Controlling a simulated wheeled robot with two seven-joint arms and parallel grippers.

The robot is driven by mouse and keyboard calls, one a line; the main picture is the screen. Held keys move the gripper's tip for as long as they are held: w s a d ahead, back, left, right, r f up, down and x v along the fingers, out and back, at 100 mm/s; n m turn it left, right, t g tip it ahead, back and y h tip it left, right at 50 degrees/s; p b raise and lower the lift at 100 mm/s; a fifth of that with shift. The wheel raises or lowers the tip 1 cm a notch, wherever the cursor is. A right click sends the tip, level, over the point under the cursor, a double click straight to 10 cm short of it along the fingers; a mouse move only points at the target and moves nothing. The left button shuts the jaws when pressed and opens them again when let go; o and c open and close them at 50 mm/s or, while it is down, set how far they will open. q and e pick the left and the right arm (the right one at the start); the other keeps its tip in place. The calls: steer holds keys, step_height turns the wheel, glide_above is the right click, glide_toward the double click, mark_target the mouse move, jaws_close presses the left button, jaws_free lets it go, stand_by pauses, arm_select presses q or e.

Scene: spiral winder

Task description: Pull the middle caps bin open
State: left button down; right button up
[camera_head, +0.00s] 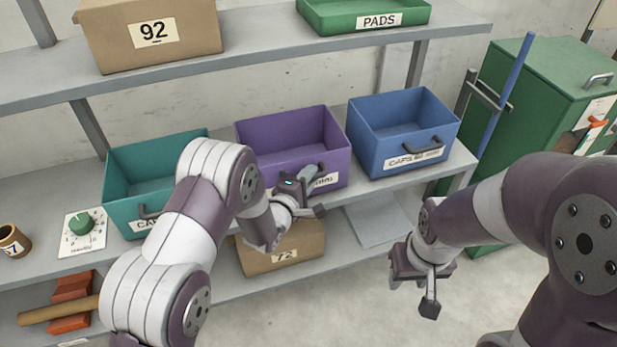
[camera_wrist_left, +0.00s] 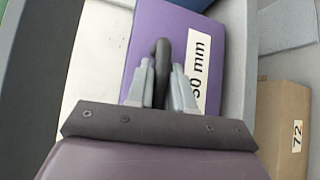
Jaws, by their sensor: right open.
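The middle caps bin (camera_head: 285,150) is purple, open-topped, and sits on the shelf between a teal bin (camera_head: 150,175) and a blue bin (camera_head: 400,130). My left gripper (camera_head: 312,187) is at its front. In the left wrist view, the bin (camera_wrist_left: 205,75) shows its white label, partly hidden, reading "50 mm". The dark handle (camera_wrist_left: 162,58) stands between the two grey fingers of my left gripper (camera_wrist_left: 162,85), which are close together against its sides. My right gripper (camera_head: 412,290) is open and empty, away from the shelf, below the blue bin.
A cardboard box (camera_head: 285,252) marked 72 stands on the lower shelf beneath the purple bin. A dial plate (camera_head: 82,228) and a brown cup (camera_head: 13,240) are at the left. A green cabinet (camera_head: 545,85) with a blue pole (camera_head: 507,95) stands at the right.

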arm_select(q)
steer(key=s+d, duration=0.4)
steer(key=s, duration=0.9)
steer(key=c, duration=1.1)
jaws_free()
steer(key=shift+w, duration=0.1)
